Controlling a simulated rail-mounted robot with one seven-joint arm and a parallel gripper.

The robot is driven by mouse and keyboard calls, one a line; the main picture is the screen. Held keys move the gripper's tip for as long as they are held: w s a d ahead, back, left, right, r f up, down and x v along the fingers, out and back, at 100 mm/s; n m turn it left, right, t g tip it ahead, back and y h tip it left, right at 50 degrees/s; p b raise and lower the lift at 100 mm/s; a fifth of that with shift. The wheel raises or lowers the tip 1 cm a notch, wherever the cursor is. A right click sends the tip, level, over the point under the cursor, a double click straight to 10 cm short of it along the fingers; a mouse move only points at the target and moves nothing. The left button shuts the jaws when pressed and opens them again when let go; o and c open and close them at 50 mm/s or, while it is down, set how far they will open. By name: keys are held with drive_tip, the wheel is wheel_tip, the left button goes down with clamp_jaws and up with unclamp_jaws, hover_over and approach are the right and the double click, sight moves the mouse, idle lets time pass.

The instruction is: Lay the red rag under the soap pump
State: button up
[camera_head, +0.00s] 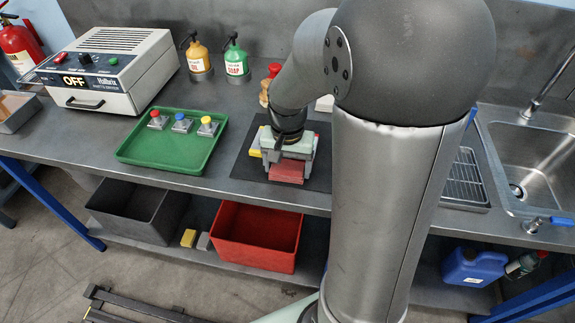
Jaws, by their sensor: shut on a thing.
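The green soap pump (235,62) stands upright at the back of the bench, to the right of a yellow oil pump (198,56). The red rag (287,173) is a flat folded block over the dark mat (245,168) in the middle of the bench. My gripper (288,168) points down over the mat and is shut on the red rag. My arm and gripper body hide the rag's far side, and I cannot tell whether the rag touches the mat. A yellow piece (254,150) shows just left of my gripper, partly hidden.
A green tray (127,153) with several small coloured-top pieces lies left of the mat. A white OFF-marked device (120,65) stands at the back left. A red-topped bottle (265,90) is behind my arm. A sink (535,160) is at the right.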

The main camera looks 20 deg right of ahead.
sight(287, 168)
drive_tip(key=o, duration=0.9)
drive_tip(key=shift+o, duration=0.2)
wheel_tip(287, 168, up, 12)
drive_tip(key=s+a+f+n, duration=0.3)
drive_tip(key=s+a+n, duration=0.1)
drive_tip(key=s, duration=0.4)
drive_tip(key=shift+s+a+f+p, duration=0.3)
drive_tip(key=shift+s+a, duration=0.05)
drive_tip(key=shift+s, duration=0.05)
drive_tip(key=s+f+n, duration=0.1)
drive_tip(key=s+a+f+n, duration=0.1)
drive_tip(key=s, duration=0.1)
drive_tip(key=s+f+n, duration=0.1)
drive_tip(key=s, duration=0.1)
drive_tip(key=shift+s+a+f, duration=0.2)
drive_tip(key=shift+s+a, duration=0.05)
drive_tip(key=shift+a, duration=0.05)
drive_tip(key=c, duration=0.5)
